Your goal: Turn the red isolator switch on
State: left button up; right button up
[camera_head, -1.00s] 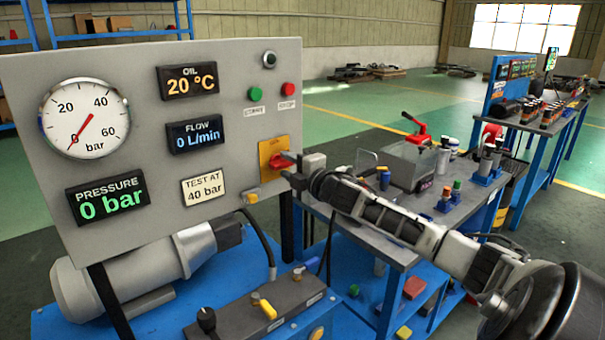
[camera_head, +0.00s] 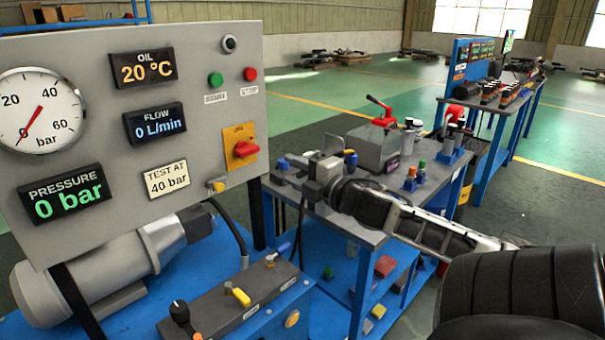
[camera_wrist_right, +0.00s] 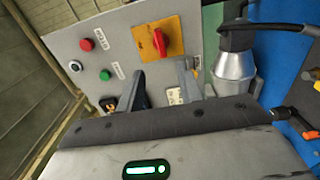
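The red isolator switch (camera_head: 245,149) sits on a yellow plate (camera_head: 236,160) at the right edge of the grey panel. Its handle lies roughly sideways in the head view. The small lettering above it is too blurred to read surely. In the right wrist view the switch (camera_wrist_right: 160,43) is in plain sight, beyond the fingertips. My right gripper (camera_head: 290,167) is to the right of the panel, apart from the switch. In the wrist view its two fingers (camera_wrist_right: 165,86) stand apart with nothing between them. My left gripper is not in view.
The panel (camera_head: 95,95) carries a gauge, lit displays reading 0 bar and 0 L/min, a green button (camera_head: 215,80) and a red button (camera_head: 250,74). A grey workbench (camera_head: 335,215) with tools stands behind my right arm. A valve block (camera_head: 235,298) is below the panel.

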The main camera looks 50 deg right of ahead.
jog(key=shift+s+a, duration=0.1)
jog(key=shift+s, duration=0.85)
jog(key=s+a+f+m+g, duration=0.35)
jog(key=a+f, duration=0.25)
jog(key=f, duration=0.5)
jog(key=s+a+f+m+g, duration=0.2)
jog(key=s+a+f+m, duration=0.4)
jog(key=f, duration=0.6)
jog(key=s+a+f+m+g+y, duration=0.1)
jog(key=a+f+m+y, duration=0.1)
jog(key=a, duration=0.9)
jog(key=s+a+f+m+g+y, duration=0.1)
jog(key=a+f, duration=0.3)
jog(key=a, duration=0.7)
jog(key=shift+s+a+f+m+y, duration=0.3)
jog(key=shift+s+m+y, duration=0.45)
jog(key=shift+y, duration=0.15)
jog(key=shift+w, duration=0.1)
